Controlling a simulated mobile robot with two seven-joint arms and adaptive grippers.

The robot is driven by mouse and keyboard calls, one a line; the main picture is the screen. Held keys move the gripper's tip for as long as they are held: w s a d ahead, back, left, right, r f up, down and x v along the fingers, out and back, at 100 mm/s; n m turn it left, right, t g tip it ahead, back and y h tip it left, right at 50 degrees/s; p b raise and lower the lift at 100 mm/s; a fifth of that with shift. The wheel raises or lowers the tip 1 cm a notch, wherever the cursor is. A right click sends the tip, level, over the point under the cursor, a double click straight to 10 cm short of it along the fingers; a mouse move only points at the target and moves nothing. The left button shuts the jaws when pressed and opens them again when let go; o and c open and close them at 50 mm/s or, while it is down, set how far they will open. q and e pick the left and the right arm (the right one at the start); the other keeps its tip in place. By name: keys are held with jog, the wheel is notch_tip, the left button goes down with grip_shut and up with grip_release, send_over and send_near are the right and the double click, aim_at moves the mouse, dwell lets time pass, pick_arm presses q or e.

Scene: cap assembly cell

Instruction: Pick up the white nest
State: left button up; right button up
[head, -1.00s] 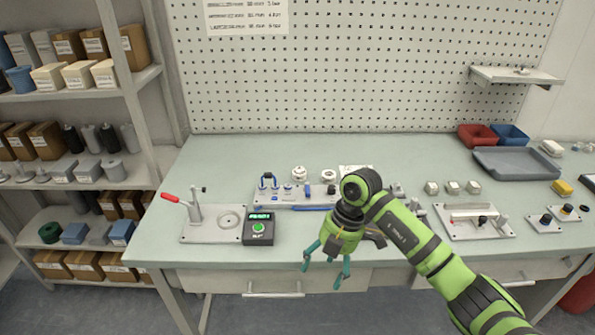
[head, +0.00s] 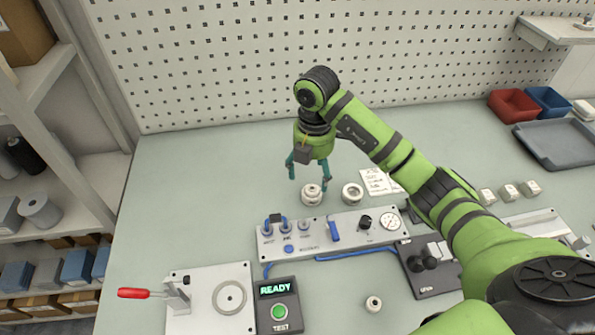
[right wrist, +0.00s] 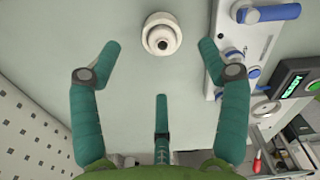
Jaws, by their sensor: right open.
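A white, stepped round piece with a dark centre hole, which looks like the white nest (head: 312,195), stands on the bench behind the control panel. It also shows in the right wrist view (right wrist: 161,35), just beyond the fingertips. My right gripper (head: 308,179) is open and empty, pointing down above and slightly behind this piece. In the right wrist view the spread teal fingers (right wrist: 160,65) do not touch it. A second white ring-like piece (head: 352,194) stands close to its right. I cannot be certain which piece is the nest. My left gripper is not in view.
The control panel (head: 330,236) with knobs and a gauge lies just in front. A white card (head: 378,182) lies to the right. A lever fixture (head: 211,300), a READY tester (head: 279,308) and a small white piece (head: 373,304) are nearer. Bench left of the nest is clear.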

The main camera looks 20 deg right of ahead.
aim_at(312, 188)
jog(key=shift+w+f, duration=0.1)
jog(key=shift+f, duration=0.1)
jog(key=shift+f+p, duration=0.35)
jog(key=f+p, duration=0.1)
jog(key=s+f+p, duration=0.1)
jog(key=shift+f, duration=0.4)
notch_tip(312, 188, down, 2)
jog(key=shift+w+f, duration=0.15)
jog(key=shift+f, duration=0.3)
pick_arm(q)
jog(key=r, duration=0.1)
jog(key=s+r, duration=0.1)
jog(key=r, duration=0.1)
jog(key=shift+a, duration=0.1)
pick_arm(e)
jog(key=c, duration=1.3)
